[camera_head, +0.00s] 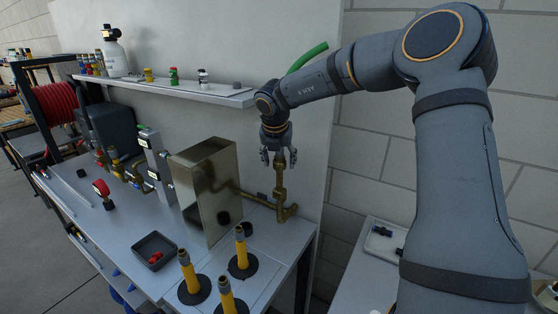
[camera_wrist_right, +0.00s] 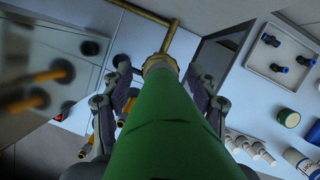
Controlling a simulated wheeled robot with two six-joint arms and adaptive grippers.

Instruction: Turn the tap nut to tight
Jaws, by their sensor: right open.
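The brass tap (camera_head: 281,197) stands upright at the right end of the bench, on a brass pipe. The brass tap nut (camera_wrist_right: 158,62) shows in the wrist view at the lower end of a green hose (camera_wrist_right: 155,125). My right gripper (camera_head: 279,158) points down over the top of the tap. In the wrist view its fingers are open, one on each side of the hose and nut, with a gap visible. The hose hides part of the view between the fingers. In the head view the hose (camera_head: 308,56) shows behind my right wrist. My left gripper is not in view.
A shiny metal box (camera_head: 206,190) stands left of the tap. Several yellow tubes (camera_head: 242,250) stand at the bench front, near a dark tray (camera_head: 155,250). A white tray (camera_wrist_right: 282,55) with blue fittings lies to the right.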

